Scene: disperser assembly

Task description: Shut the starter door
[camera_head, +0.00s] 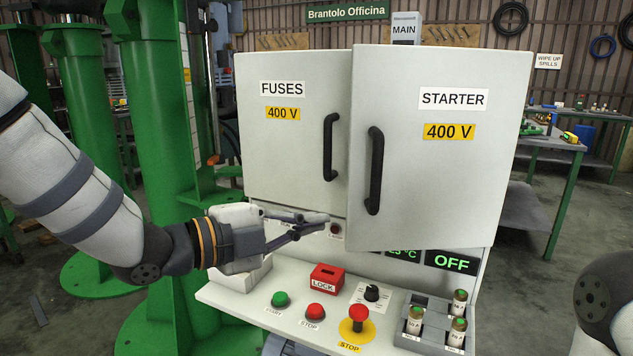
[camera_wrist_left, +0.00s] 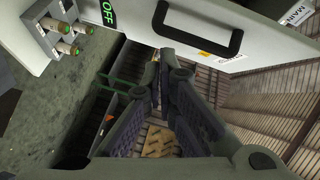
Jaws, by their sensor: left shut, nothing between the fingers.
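The starter door (camera_head: 441,150) is the pale right-hand cabinet door, with a STARTER label and a black vertical handle (camera_head: 375,170). It stands partly open, its left edge swung out in front of the fuses door (camera_head: 290,140). My left gripper (camera_head: 322,223) is shut and empty, below the fuses door and left of the starter door's lower left corner. I cannot tell whether it touches either door. In the left wrist view the closed fingers (camera_wrist_left: 168,75) point toward a pale door with a black handle (camera_wrist_left: 198,30). My right gripper is out of view.
A green column (camera_head: 165,120) stands left of the cabinet. Part of my right arm shows at lower right.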

